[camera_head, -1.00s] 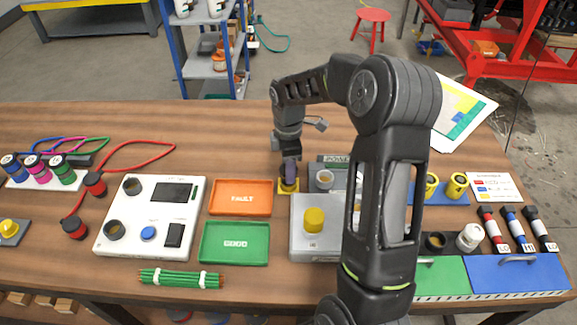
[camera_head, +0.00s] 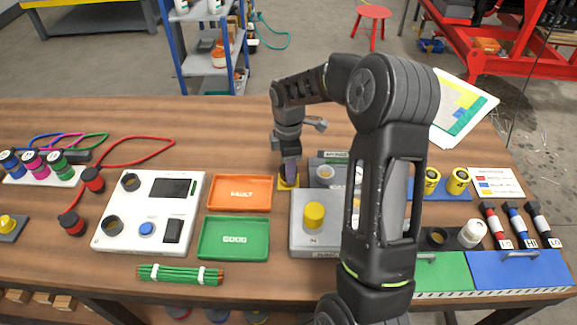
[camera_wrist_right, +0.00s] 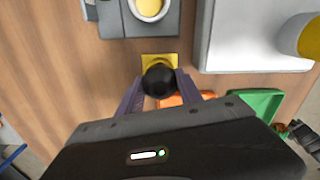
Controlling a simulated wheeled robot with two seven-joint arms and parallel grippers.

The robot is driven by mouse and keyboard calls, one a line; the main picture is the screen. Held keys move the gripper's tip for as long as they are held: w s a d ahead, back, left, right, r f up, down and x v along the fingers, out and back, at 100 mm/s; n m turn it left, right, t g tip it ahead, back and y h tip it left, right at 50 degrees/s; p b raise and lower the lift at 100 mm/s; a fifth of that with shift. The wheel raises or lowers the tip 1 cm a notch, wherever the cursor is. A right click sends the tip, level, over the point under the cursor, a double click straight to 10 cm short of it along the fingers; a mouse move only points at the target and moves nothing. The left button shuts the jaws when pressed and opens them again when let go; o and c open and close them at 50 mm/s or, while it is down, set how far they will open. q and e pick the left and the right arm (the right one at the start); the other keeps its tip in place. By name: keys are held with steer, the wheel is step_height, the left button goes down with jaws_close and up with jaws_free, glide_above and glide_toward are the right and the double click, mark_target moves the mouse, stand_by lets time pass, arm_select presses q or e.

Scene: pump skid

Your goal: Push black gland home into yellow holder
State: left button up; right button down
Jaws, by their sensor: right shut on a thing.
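The yellow holder (camera_head: 289,184) stands on the wooden table, to the right of the orange tray; its yellow base also shows in the right wrist view (camera_wrist_right: 158,59). My right gripper (camera_head: 290,172) points down over it. In the right wrist view my gripper (camera_wrist_right: 160,88) is shut on the black gland (camera_wrist_right: 159,79), a round dark piece between the two fingers. The gland lies over the yellow base there. How deep it sits in the holder is hidden by the fingers. My left gripper is not in view.
An orange FAULT tray (camera_head: 239,194) and a green GOOD tray (camera_head: 234,239) lie left of the holder. A grey unit with a yellow knob (camera_head: 314,216) stands close to its right. A white panel (camera_head: 148,211) is farther left.

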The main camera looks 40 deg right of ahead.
steer(key=c, duration=0.7)
jaws_free()
steer(key=shift+r+b, duration=0.5)
steer(key=shift+r, duration=3.4)
